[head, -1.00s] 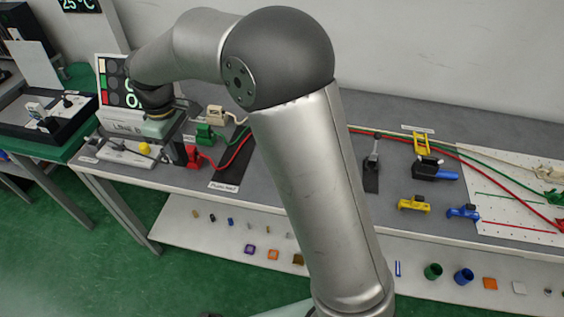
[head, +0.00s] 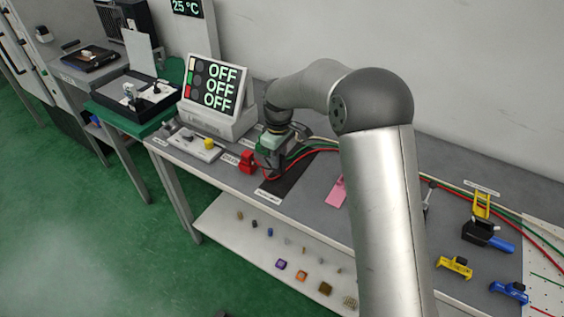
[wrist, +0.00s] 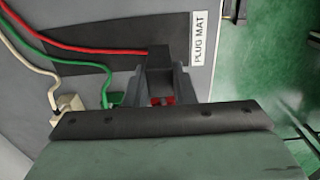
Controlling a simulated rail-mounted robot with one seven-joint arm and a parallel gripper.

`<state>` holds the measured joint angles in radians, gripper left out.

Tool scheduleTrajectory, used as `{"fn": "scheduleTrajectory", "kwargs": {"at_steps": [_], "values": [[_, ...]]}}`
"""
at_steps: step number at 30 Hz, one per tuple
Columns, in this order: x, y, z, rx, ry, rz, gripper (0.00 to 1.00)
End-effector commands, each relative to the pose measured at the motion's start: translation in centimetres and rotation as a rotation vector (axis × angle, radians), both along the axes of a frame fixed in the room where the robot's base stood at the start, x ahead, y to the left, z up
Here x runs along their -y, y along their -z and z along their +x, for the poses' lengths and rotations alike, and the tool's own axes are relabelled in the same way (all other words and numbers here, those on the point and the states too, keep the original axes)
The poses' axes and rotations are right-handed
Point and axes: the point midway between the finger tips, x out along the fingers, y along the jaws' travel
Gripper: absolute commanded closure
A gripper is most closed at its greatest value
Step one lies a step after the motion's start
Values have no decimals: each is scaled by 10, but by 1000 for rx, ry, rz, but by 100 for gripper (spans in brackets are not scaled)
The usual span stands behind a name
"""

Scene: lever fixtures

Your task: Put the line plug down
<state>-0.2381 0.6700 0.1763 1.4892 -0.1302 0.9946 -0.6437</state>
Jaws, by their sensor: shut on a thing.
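My gripper (wrist: 161,72) points down at the bench, shut on a dark block with a red cable running to it, which I take for the line plug (wrist: 160,55). In the wrist view the plug is between the fingertips, over the dark plug mat (wrist: 110,75). I cannot tell if it touches the mat. In the head view my gripper (head: 270,165) is just right of a red block (head: 247,163), at the left end of the plug mat (head: 291,180); the plug itself is hard to make out there. Some red shows between the fingers in the wrist view.
A green plug (wrist: 114,99) and a cream plug (wrist: 66,104) with cables stand beside my gripper. A display reading OFF (head: 217,87) stands behind to the left. A white base with a yellow knob (head: 208,143) is left. A pink tag (head: 338,191) lies right of the mat.

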Motion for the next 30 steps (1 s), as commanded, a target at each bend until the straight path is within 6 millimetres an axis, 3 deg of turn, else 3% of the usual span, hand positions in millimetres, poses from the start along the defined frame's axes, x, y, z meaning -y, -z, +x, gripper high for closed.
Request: {"fn": "scheduleTrajectory", "kwargs": {"at_steps": [9, 15, 26, 27, 29, 30], "values": [[7, 22, 18, 0, 2, 0, 100], [6, 49, 16, -1, 0, 0, 100], [6, 55, 16, 0, 1, 1, 100], [6, 55, 16, 0, 1, 1, 74], [6, 54, 16, 0, 1, 1, 58], [6, 54, 16, 0, 1, 0, 55]]}}
